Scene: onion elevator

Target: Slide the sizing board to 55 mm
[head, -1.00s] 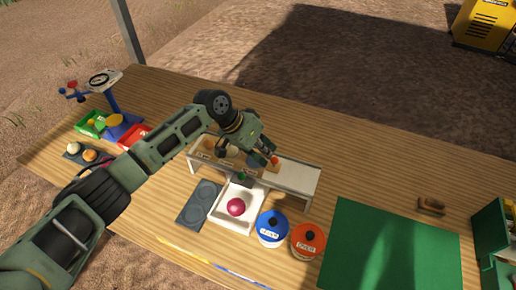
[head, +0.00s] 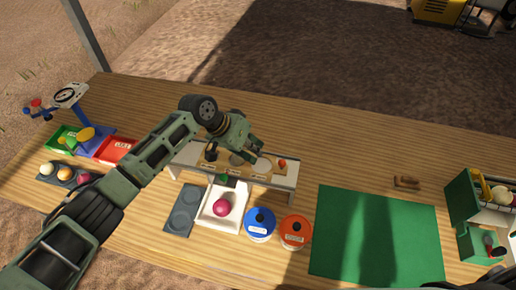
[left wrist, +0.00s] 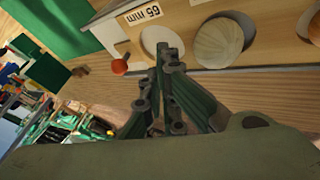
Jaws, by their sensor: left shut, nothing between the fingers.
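The sizing board (head: 226,160) is a wooden strip with round holes, lying on a pale stand (head: 286,184). It reaches close to the stand's right end. An orange-red knob (head: 282,163) is at its right part. In the left wrist view the board (left wrist: 276,54) shows a "65 mm" label (left wrist: 143,14) beside a hole, and the knob (left wrist: 120,66) is at left. My left gripper (head: 257,152) is shut and empty, over the board left of the knob; its fingers show in the left wrist view (left wrist: 166,60). Contact cannot be told. My right gripper is not in view.
In front of the stand are a white tray (head: 211,221) with a red onion (head: 222,207), a dark two-ring plate (head: 181,211), and blue-lidded (head: 260,224) and orange-lidded (head: 295,232) jars. A green mat (head: 375,232) lies right; a scale (head: 78,105) and bins stand left.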

